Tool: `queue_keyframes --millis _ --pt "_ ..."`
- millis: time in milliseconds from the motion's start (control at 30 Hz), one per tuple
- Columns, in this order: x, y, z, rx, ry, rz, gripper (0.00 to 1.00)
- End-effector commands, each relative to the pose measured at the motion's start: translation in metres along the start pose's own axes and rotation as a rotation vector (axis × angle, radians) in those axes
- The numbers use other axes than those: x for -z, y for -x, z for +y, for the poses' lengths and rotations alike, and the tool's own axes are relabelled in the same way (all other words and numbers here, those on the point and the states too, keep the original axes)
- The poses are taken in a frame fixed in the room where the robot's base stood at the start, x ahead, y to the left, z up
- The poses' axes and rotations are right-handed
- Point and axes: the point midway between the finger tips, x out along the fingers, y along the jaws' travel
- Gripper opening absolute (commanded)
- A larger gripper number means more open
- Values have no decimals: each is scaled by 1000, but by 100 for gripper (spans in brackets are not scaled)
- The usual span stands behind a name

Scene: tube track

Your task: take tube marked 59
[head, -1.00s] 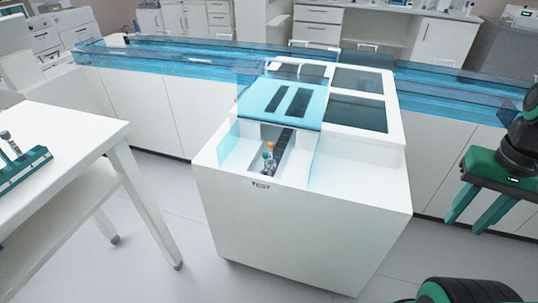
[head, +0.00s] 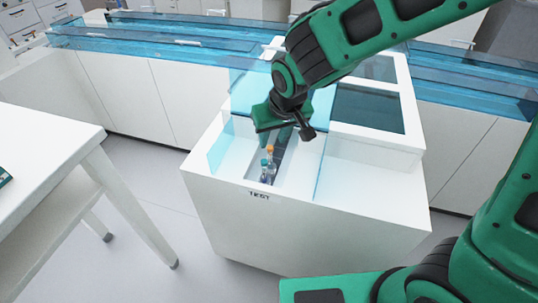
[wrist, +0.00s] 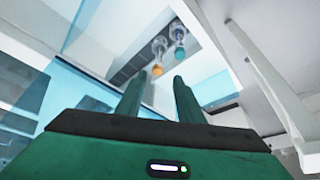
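Two capped tubes stand close together in the recessed bay marked TEST. In the wrist view the orange cap (wrist: 157,70) and a teal cap (wrist: 180,53) show beyond the fingers. No number is readable on either tube, so I cannot tell which is 59. My gripper (wrist: 159,78) is open and empty, its two fingers apart and pointing toward the tubes. In the head view my gripper (head: 284,134) hangs above and behind the tubes, partly hiding the bay; it seems not to touch them.
The white station (head: 300,225) has a blue clear side panel (head: 221,146) left of the bay and another at right (head: 322,165). A blue clear track (head: 160,40) runs behind. A white table (head: 45,150) stands at left. Floor between them is clear.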

Motion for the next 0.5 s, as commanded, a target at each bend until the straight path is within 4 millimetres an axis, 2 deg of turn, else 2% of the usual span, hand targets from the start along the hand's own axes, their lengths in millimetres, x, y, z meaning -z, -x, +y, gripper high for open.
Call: queue_keyframes --millis 200,500 --pt "-1 -32 -4 1 7 -5 34" --pt "0 -51 -5 3 9 -2 34"
